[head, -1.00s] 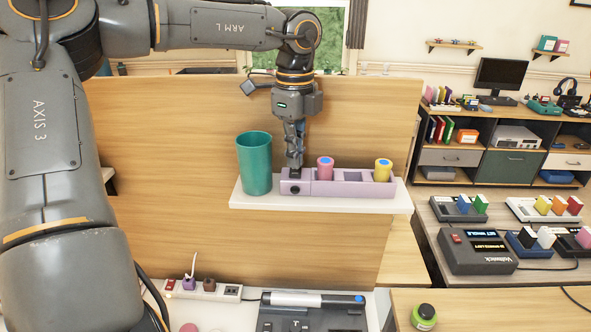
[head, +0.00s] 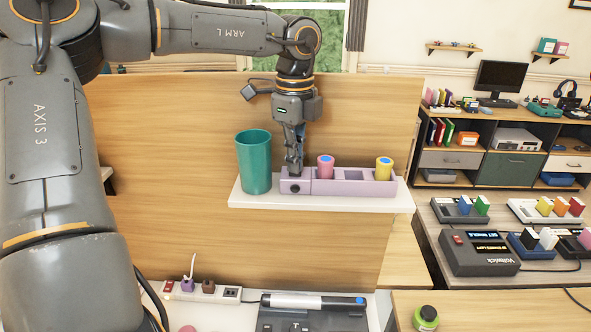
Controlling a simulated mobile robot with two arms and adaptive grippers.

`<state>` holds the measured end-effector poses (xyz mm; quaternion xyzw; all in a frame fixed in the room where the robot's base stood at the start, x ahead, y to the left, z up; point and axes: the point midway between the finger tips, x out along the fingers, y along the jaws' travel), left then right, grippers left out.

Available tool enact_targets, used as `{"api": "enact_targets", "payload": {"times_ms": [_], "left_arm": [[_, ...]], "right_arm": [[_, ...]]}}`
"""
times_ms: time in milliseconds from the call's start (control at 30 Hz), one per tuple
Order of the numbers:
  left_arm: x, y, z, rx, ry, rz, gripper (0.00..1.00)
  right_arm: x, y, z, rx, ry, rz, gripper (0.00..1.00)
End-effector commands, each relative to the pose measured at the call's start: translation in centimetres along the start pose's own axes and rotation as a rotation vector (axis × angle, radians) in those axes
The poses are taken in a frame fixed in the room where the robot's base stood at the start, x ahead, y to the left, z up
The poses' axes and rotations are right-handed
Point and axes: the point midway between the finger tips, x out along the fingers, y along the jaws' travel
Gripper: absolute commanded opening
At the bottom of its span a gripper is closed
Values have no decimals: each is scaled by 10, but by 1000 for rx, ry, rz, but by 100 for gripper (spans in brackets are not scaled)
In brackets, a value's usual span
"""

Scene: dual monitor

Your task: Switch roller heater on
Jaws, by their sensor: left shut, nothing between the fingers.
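The roller heater is a long lilac box (head: 325,187) on a white wall shelf (head: 300,204). A pink roller (head: 325,167) and a yellow roller (head: 383,169) stand in its slots, and other slots look empty. A dark round part (head: 295,188) shows on the front of its left end. My left gripper (head: 294,172) points down over that left end, shut and empty, with its tips at or just above the top. The tips hide part of the top there, and I cannot tell whether they touch it. My right gripper is not in view.
A teal cup (head: 254,162) stands on the shelf just left of the heater. A wooden panel (head: 180,150) rises behind the shelf. Below are a power strip (head: 205,291) with plugs and a grey device (head: 312,312). A green jar (head: 426,318) stands at lower right.

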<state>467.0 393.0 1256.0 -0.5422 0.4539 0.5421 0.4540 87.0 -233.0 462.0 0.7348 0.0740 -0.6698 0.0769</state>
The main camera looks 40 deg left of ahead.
Motion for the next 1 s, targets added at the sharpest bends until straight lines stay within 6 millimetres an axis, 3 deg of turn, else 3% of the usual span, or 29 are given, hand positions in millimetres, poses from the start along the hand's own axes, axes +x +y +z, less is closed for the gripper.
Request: {"api": "enact_targets", "payload": {"times_ms": [433,1000], "left_arm": [[2,0,0,0,-1,0,0],[-43,0,0,-1,-1,0,0]], "right_arm": [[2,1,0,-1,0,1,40],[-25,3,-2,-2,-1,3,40]]}}
